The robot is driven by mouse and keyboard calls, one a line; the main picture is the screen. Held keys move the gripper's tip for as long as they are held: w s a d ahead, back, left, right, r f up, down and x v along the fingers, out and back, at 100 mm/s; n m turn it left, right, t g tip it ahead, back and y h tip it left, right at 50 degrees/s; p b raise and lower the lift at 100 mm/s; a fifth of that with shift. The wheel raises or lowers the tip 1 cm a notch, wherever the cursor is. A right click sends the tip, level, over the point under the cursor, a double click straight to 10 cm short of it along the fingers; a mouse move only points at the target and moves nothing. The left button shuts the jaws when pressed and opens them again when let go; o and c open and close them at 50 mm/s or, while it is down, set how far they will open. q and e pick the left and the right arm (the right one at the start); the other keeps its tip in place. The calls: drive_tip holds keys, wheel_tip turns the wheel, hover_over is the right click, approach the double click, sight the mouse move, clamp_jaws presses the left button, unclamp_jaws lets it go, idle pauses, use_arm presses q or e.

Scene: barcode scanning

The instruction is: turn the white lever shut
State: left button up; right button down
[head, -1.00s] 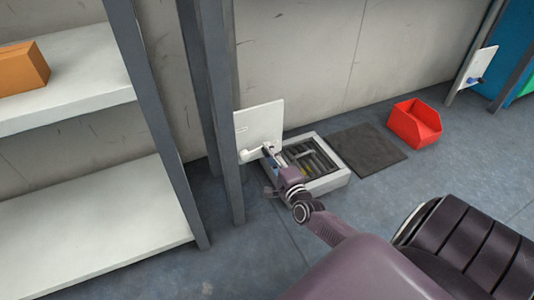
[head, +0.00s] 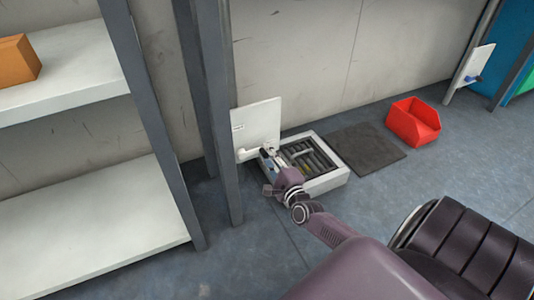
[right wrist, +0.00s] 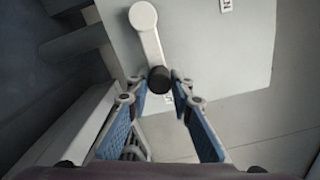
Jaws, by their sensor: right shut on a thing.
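The white lever (right wrist: 150,42) is mounted on a pale upright panel (head: 258,122). In the right wrist view it runs from its round pivot at the top down to a black knob (right wrist: 160,79). My right gripper (right wrist: 161,84) has its blue-padded fingertips on either side of the knob and is shut on it. In the head view the lever (head: 243,154) shows small at the panel's lower edge, pointing right, and my right gripper (head: 267,155) partly covers its end. My left gripper is not in view.
A grey crate (head: 326,183) with dark slots stands on the floor just right of the gripper. A grey post (head: 231,190) and white shelves (head: 85,235) stand left. A dark mat (head: 365,150) and a red bin (head: 413,122) lie farther right.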

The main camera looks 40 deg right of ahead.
drive_tip(key=c, duration=1.8)
unclamp_jaws()
drive_tip(key=shift+w+a+f, duration=0.1)
drive_tip(key=shift+a, duration=0.2)
drive_tip(key=shift+o, duration=0.2)
drive_tip(key=shift+d, duration=0.1)
drive_tip(key=v, duration=1.2)
